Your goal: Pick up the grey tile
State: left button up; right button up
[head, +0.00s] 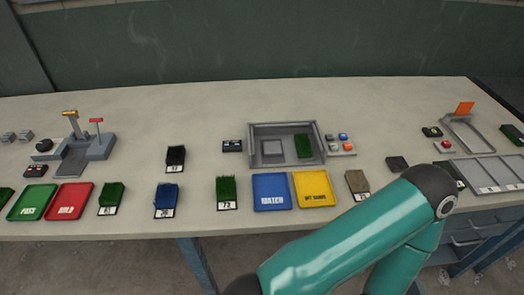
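A flat grey square (272,148) lies in the left part of a grey walled tray (284,126) at the middle of the bench, beside a green turf tile (303,146). A grey-brown turf tile (357,181) with a white label at its front stands right of the yellow tray. A dark grey flat square (397,163) lies behind and right of it. I cannot tell which of these is the grey tile. Neither of my grippers is in view; one teal arm of mine crosses the lower right and covers part of the bench front.
Blue (272,204), yellow (314,200), red (68,213) and green (33,214) trays line the front edge. Several labelled turf tiles stand between them. A grey device (75,158) stands at left, a grey compartment tray (483,184) at right. The bench's back strip is clear.

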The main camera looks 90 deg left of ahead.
aim_at(273, 148)
jog(key=k, duration=2.2)
jog(key=u, duration=0.55)
jog(key=i, duration=1)
